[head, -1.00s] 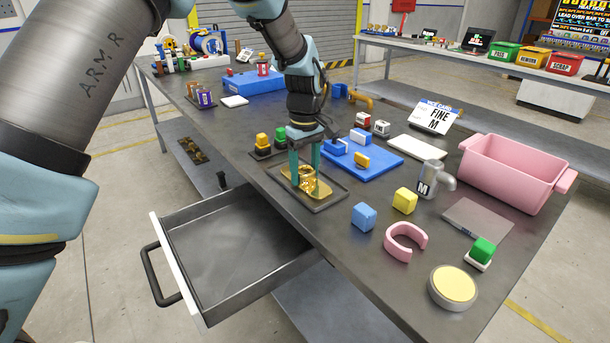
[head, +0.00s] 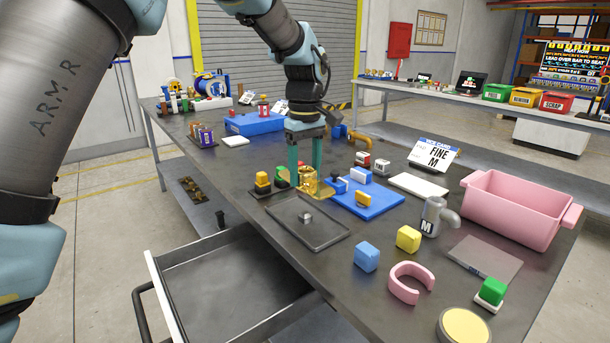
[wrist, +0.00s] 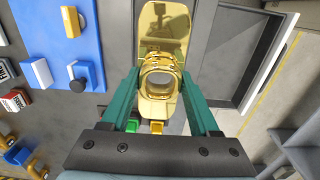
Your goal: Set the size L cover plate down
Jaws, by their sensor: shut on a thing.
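My gripper (head: 305,176) is shut on a shiny gold cover plate (head: 322,190), holding it by its raised ring-like middle. In the wrist view the plate (wrist: 162,25) is a rounded-end slab beyond the fingers (wrist: 161,80), with the ring between them. The plate appears raised above the bench, behind the dark fixture tray (head: 335,238). The tray holds a small grey knob (head: 306,216) at its middle. No size mark shows on the plate.
A blue board (head: 372,208) with blocks lies just right of the gripper. Yellow and green blocks on a dark base (head: 262,192) stand close left. An open drawer (head: 225,290) juts out in front. A blue cube (head: 367,257) and pink ring (head: 404,284) lie nearer right.

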